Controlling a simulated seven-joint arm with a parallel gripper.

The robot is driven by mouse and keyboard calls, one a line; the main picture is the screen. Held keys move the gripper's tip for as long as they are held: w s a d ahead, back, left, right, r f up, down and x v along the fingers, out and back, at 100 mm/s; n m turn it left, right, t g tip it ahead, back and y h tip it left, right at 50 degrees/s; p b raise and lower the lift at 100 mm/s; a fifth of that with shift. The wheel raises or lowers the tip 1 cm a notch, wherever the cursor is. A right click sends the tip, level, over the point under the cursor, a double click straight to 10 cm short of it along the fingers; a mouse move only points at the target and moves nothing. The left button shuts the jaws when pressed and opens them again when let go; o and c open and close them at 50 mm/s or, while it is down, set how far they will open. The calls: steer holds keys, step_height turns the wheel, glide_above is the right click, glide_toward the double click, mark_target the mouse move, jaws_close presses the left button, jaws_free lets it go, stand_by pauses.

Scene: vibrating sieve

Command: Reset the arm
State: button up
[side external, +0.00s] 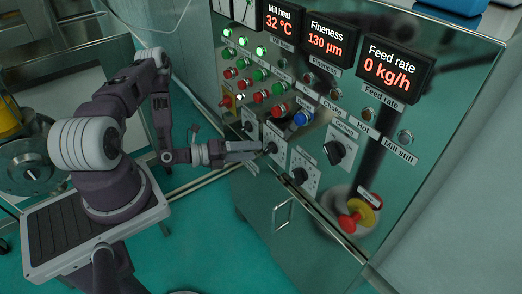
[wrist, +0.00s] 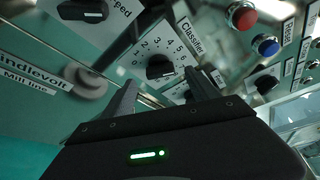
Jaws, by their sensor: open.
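My gripper (side external: 262,157) is at the front of the steel control panel (side external: 440,110) in the side external view, close to a black rotary knob (side external: 270,148). In the wrist view my gripper (wrist: 161,78) has its two fingers apart. A black classifier knob (wrist: 159,66) on a white numbered dial plate shows in the gap between the fingertips. I cannot tell whether the fingers touch it. Nothing is seen held in the fingers. My arm is stretched from its base toward the panel.
Nearby on the panel are another knob (side external: 300,176), a selector knob (side external: 335,152), a blue button (side external: 301,118) and a red-and-yellow mushroom button (side external: 357,213). The feed rate display (side external: 394,68) reads 0 kg/h. Green floor (side external: 205,240) is open between my base and the cabinet.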

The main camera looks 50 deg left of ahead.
steer(key=d+r+m+g+h, duration=0.3)
steer(key=d+r+m+h, duration=0.1)
steer(key=r+m, duration=0.35)
steer(key=d+r+m+g+h, duration=0.2)
steer(key=d+r+m+h, duration=0.3)
steer(key=r, duration=0.4)
steer(key=s+d+r+m+g, duration=0.5)
steer(key=d+r+m+g, duration=0.25)
steer(key=m, duration=0.45)
steer(key=s+d+r+m+g+y, duration=0.2)
steer(key=s+r+m+y, duration=0.15)
steer(key=s+m, duration=0.25)
steer(key=s+d+r+m+g+y, duration=0.1)
steer(key=s+r+m+g+y, duration=0.1)
steer(key=s+m+y, duration=0.35)
steer(key=s+a+r+m+t+y, duration=0.4)
steer(key=m+t, duration=0.3)
steer(key=m, duration=0.2)
steer(key=shift+s+a+r+y, duration=0.15)
steer(key=shift+s+a+y, duration=0.15)
steer(key=shift+a+y, duration=0.5)
